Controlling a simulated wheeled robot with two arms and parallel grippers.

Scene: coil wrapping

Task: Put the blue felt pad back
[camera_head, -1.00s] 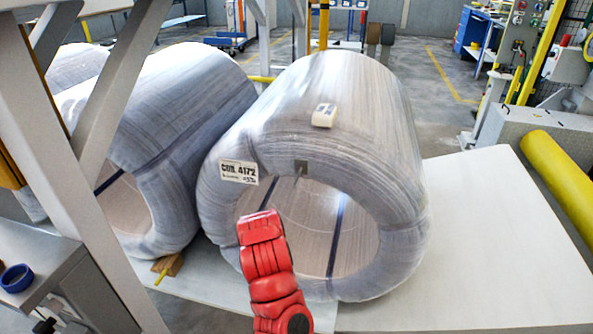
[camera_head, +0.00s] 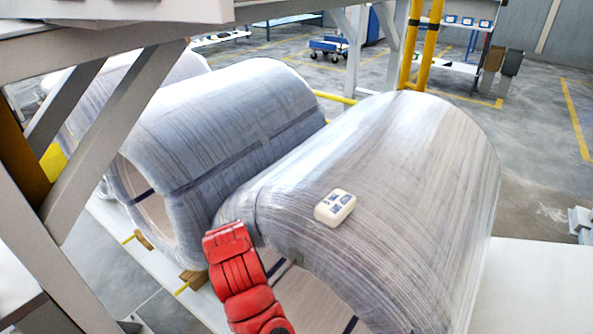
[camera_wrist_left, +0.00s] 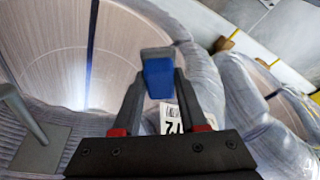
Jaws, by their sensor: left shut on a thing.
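The blue felt pad (camera_wrist_left: 158,80) shows in the left wrist view as a small blue block with a grey end. My left gripper (camera_wrist_left: 157,92) is shut on it, a dark finger on each side. The pad is in front of the near coil's end face, close to its white label (camera_wrist_left: 171,119), which the gripper partly covers. In the head view my red left arm stands before the near wrapped coil (camera_head: 400,180); its fingers and the pad are hidden there. My right gripper is in no view.
A white block with dark markings (camera_head: 335,207) lies on top of the near coil. A second wrapped coil (camera_head: 215,120) stands to its left. A grey frame (camera_head: 110,150) rises at the left. White floor sheet at the right (camera_head: 540,290) is clear.

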